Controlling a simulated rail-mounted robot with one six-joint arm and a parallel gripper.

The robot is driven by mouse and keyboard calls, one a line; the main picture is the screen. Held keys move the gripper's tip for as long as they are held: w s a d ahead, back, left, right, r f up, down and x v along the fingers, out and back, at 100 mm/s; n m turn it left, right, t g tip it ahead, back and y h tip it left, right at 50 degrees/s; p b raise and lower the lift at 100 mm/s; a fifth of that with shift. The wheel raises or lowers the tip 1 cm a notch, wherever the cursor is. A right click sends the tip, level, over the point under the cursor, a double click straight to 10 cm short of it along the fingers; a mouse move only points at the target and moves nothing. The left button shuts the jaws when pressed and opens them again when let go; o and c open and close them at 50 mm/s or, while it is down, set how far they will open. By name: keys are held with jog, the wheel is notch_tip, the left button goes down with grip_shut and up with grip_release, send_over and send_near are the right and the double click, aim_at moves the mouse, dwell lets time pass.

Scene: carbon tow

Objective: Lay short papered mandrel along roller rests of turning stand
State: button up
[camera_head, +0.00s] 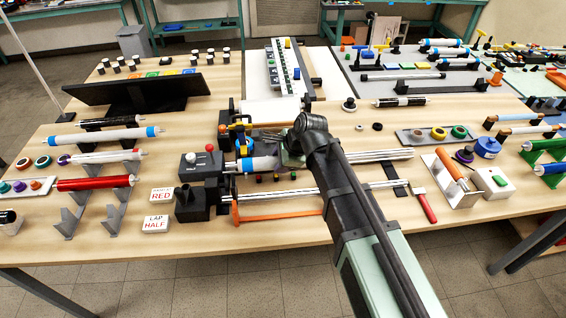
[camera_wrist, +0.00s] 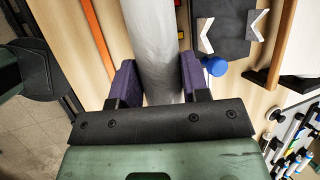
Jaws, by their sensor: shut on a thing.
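My gripper (camera_wrist: 155,82) is shut on the papered mandrel (camera_wrist: 153,35), a pale white cylinder between its two purple finger pads in the wrist view. I take this for the turning stand. Its roller rests are not clearly visible, and I cannot tell whether the mandrel touches them. My arm hides part of the stand.
An orange bow-shaped frame (camera_head: 268,217) lies in front of the stand, with a red-handled tool (camera_head: 424,204) to the right. A left rack (camera_head: 115,205) holds several tubes. In the wrist view, two pale V-shaped pieces (camera_wrist: 205,35) sit right of the mandrel. Bare bench shows at the front.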

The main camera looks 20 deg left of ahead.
jog(key=shift+a, duration=0.1)
jog(key=shift+s+a, duration=0.2)
jog(key=shift+a, duration=0.15)
notch_tip(320, 180, down, 7)
jog(key=b, duration=0.6)
jog(key=shift+d+r+b, duration=0.1)
jog(key=shift+r+b, duration=0.05)
jog(key=shift+b, duration=0.15)
jog(key=shift+f+b, duration=0.65)
jog(key=o, duration=1.2)
jog(key=shift+c, duration=0.2)
jog(key=p+v, duration=0.9)
jog(key=v, duration=0.1)
jog(key=shift+d+r, duration=0.15)
jog(key=shift+r, duration=0.2)
